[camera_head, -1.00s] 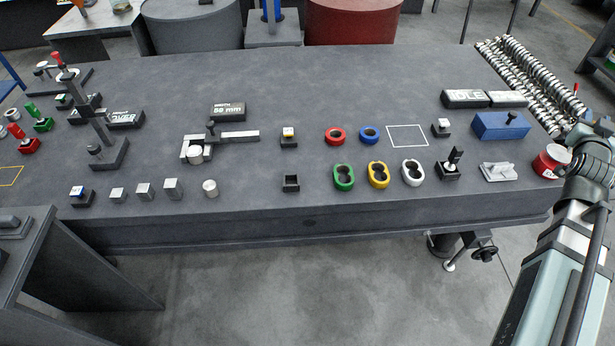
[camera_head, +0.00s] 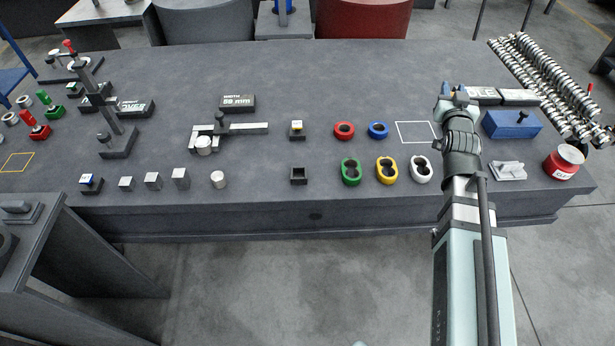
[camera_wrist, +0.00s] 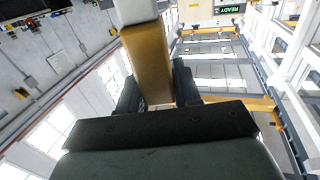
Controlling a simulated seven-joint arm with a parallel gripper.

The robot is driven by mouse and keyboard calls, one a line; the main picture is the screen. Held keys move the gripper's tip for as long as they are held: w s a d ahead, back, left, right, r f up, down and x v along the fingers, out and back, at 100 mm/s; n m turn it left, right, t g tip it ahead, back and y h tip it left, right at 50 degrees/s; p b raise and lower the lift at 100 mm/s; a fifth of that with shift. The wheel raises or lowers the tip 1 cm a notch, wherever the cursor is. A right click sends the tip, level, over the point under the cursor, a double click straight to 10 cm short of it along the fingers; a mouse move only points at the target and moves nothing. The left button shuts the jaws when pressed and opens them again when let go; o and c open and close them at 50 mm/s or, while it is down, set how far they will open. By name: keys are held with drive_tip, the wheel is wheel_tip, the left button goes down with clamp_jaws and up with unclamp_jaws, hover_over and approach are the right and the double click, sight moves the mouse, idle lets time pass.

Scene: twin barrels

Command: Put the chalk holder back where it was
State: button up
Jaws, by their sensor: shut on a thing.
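My gripper (camera_wrist: 158,92) is shut on a tan, brass-coloured block with a pale end, which I take to be the chalk holder (camera_wrist: 150,62). In the wrist view it sticks out beyond the dark fingers, pale end at the top edge. In the head view my gripper (camera_head: 454,92) is over the right part of the bench, near the far labelled black block. The holder cannot be made out clearly there, and its height above the bench is hard to tell. A white square outline (camera_head: 416,121) on the bench is just left of my arm, with nothing in it.
Right of my arm are a blue box (camera_head: 512,125), a grey plate (camera_head: 508,171) and a red tin (camera_head: 563,164). Left are a blue ring (camera_head: 378,130), a red ring (camera_head: 344,130) and a white double-holed piece (camera_head: 420,170). The bench's far middle is clear.

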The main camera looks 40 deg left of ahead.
drive_tip(key=s+a+f+n+g+y, duration=0.2)
drive_tip(key=s+a+f+g, duration=0.1)
drive_tip(key=s+a, duration=0.8)
drive_tip(key=s+a+f+n+g+y, duration=0.2)
drive_tip(key=s+a+f+n+y, duration=0.1)
drive_tip(key=s+a, duration=0.75)
drive_tip(key=s+a+f+n+g+y, duration=0.25)
drive_tip(key=s+a, duration=0.65)
drive_tip(key=s, duration=0.5)
drive_tip(key=shift+w+d+m+t+h, duration=1.75)
drive_tip(key=shift+w+d+m+t, duration=0.4)
drive_tip(key=shift+w, duration=0.5)
drive_tip(key=shift+f, duration=4.9)
drive_tip(key=shift+f, duration=0.15)
drive_tip(key=o, duration=1.1)
drive_tip(key=shift+c, duration=0.2)
drive_tip(key=shift+r, duration=0.2)
